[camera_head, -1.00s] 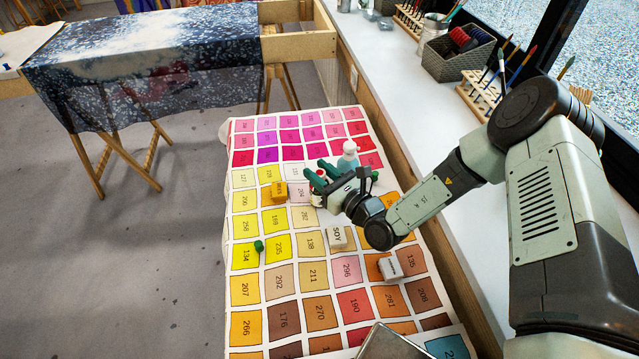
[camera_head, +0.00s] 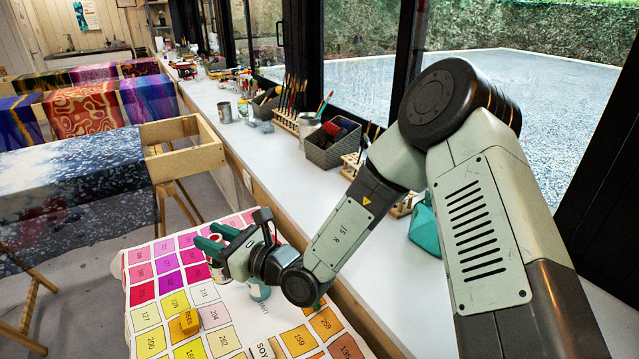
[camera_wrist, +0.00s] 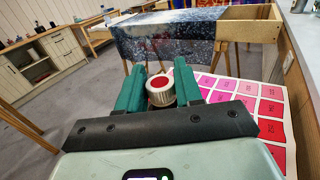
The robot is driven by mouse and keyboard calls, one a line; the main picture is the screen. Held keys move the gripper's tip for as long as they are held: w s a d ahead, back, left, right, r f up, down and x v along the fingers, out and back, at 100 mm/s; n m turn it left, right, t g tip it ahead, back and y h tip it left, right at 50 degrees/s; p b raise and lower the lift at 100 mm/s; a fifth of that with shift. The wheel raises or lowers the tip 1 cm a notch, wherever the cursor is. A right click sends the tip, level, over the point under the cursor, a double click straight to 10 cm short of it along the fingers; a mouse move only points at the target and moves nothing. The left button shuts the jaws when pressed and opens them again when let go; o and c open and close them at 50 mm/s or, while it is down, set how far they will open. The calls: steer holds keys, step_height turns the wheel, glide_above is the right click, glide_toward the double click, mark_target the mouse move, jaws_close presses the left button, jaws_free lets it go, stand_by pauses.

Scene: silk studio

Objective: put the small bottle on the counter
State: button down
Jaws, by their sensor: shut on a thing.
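A small bottle (camera_head: 216,268) with a red-centred top is between the green fingers of my gripper (camera_head: 215,248). It also shows in the wrist view (camera_wrist: 160,90), upright between both fingertips. My gripper is shut on it, above the far part of the colour-chart cloth (camera_head: 150,315). The fingers hide part of the bottle in the head view. The long white counter (camera_head: 300,190) runs along the window, to the right of the cloth and higher than it. My gripper is left of the counter edge.
A light-blue bottle (camera_head: 259,291) stands on the cloth below my wrist. The counter holds a grey basket (camera_head: 330,150), a brush rack (camera_head: 285,122), cans and a teal container (camera_head: 425,228). Bare counter shows along its near edge.

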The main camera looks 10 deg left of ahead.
step_height(320, 180, up, 9)
steer(key=w+d+f+m+t+h, duration=0.1)
steer(key=w+d+m+t+h, duration=0.25)
steer(key=w+d, duration=0.65)
steer(key=w+d+m+t+h, duration=0.3)
steer(key=d+t, duration=0.1)
steer(key=d, duration=1.3)
steer(key=w+d+f+m+t+h, duration=0.1)
steer(key=w+d+m+t+h, duration=0.25)
steer(key=w+d, duration=0.65)
steer(key=s+d+m+t+h, duration=0.1)
steer(key=s+d+m+h, duration=0.2)
steer(key=d, duration=1)
steer(key=s+d+m+t+h, duration=0.2)
steer(key=s+d+h, duration=0.15)
steer(key=d, duration=0.85)
steer(key=s+d+r+m+h, duration=0.1)
steer(key=s+d+m+h, duration=0.15)
steer(key=s+d, duration=0.45)
steer(key=s+d+r+m+h, duration=0.1)
steer(key=s+d+m+h, duration=0.2)
steer(key=d, duration=0.8)
step_height(320, 180, down, 15)
steer(key=n+h, duration=0.1)
steer(key=shift+a+g, duration=0.25)
steer(key=shift+g, duration=0.15)
steer(key=shift+n, duration=0.25)
